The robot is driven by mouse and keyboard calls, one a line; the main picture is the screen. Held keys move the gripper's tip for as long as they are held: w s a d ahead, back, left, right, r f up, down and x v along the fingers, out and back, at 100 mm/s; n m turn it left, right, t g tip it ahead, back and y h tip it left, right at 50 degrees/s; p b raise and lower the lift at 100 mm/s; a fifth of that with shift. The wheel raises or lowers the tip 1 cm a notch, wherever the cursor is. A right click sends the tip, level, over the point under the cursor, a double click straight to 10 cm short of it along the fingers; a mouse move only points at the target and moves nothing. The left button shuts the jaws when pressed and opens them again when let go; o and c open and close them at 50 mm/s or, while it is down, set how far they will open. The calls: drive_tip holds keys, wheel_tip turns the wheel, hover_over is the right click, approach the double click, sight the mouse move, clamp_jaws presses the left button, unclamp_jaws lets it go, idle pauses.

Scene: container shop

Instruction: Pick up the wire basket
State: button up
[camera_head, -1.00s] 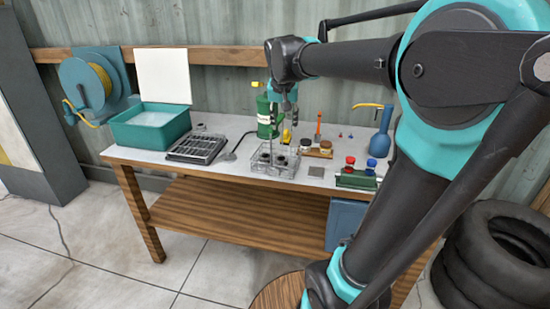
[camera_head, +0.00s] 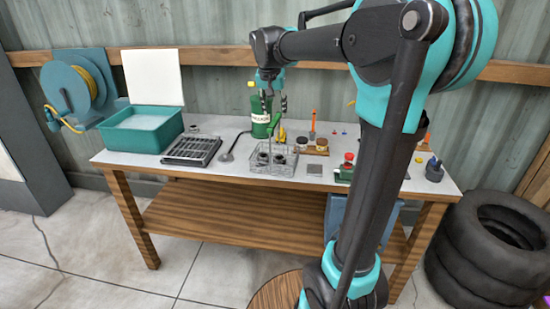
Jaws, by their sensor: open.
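The wire basket (camera_head: 290,172) stands on the workbench, near its front edge around the middle. It is a low, see-through wire frame with dark round parts (camera_head: 279,158) inside. My gripper (camera_head: 268,108) hangs above and just behind the basket, in front of a green bottle (camera_head: 257,127). Its fingers are apart and appear empty. They look clear of the basket, but the exact gap is hard to judge at this size.
On the workbench (camera_head: 215,176), a black slotted tray (camera_head: 191,150) and a green tub (camera_head: 142,129) stand left of the basket. Jars (camera_head: 303,144) on a wooden board, an orange-handled tool (camera_head: 313,125) and a red-topped item (camera_head: 348,158) stand right. Tyres (camera_head: 490,245) lie on the floor.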

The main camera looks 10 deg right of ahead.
sight(275, 120)
drive_tip(key=shift+a+x, duration=0.1)
drive_tip(key=shift+x, duration=1.65)
drive_tip(key=shift+a+x, duration=0.15)
drive_tip(key=shift+x, duration=1.6)
drive_tip(key=shift+f, duration=0.25)
drive_tip(key=shift+c, duration=0.3)
clamp_jaws()
